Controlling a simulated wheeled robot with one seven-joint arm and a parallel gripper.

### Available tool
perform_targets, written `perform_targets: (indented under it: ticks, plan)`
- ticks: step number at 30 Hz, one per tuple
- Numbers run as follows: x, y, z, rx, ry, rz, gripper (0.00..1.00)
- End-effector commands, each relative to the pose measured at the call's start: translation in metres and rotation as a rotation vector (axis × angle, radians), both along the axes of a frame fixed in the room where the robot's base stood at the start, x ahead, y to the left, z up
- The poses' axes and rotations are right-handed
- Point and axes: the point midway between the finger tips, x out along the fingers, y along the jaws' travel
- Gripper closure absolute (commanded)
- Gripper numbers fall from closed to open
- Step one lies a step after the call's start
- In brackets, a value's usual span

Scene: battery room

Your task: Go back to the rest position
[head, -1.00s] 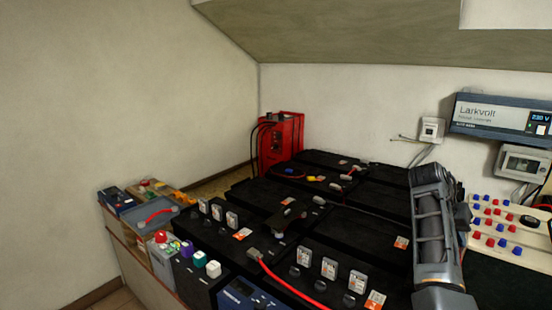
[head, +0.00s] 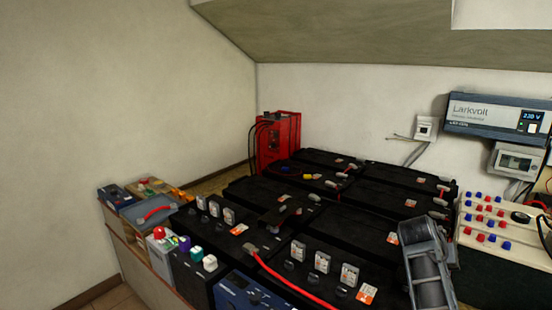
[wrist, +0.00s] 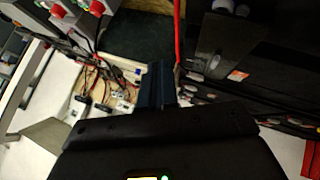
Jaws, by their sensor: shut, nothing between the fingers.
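My gripper (wrist: 157,84) shows in the wrist view as dark fingers standing close together beyond the black gripper body, shut with nothing between them. Below the fingertips I see a dark green surface (wrist: 138,38) and a pale board with leads. In the head view my arm rises at the lower right, in front of the black batteries; the gripper itself cannot be made out there.
Several black batteries (head: 352,225) fill the middle, with a red cable (head: 290,284) across the front. A red unit (head: 277,140) stands behind. A pale board (head: 492,232) with red and blue knobs is at right. A Larkvolt unit (head: 495,115) hangs on the wall.

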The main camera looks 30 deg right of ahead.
Motion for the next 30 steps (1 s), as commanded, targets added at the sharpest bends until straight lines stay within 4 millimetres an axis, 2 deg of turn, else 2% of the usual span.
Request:
perform_targets:
  ticks: [1,6,11,15,19,23,26,30]
  plan:
    - [-0.004,0.010,-0.013,-0.011,0.001,0.044,1.00]
    - [-0.015,0.052,-0.051,-0.064,-0.024,0.245,1.00]
    - [-0.030,0.101,-0.078,-0.100,-0.071,0.444,1.00]
    - [-0.048,0.149,-0.092,-0.117,-0.126,0.611,1.00]
    - [-0.070,0.197,-0.097,-0.120,-0.190,0.756,1.00]
    - [-0.096,0.245,-0.093,-0.114,-0.267,0.889,1.00]
    - [-0.119,0.281,-0.085,-0.102,-0.331,0.980,1.00]
    - [-0.153,0.328,-0.063,-0.080,-0.433,1.087,1.00]
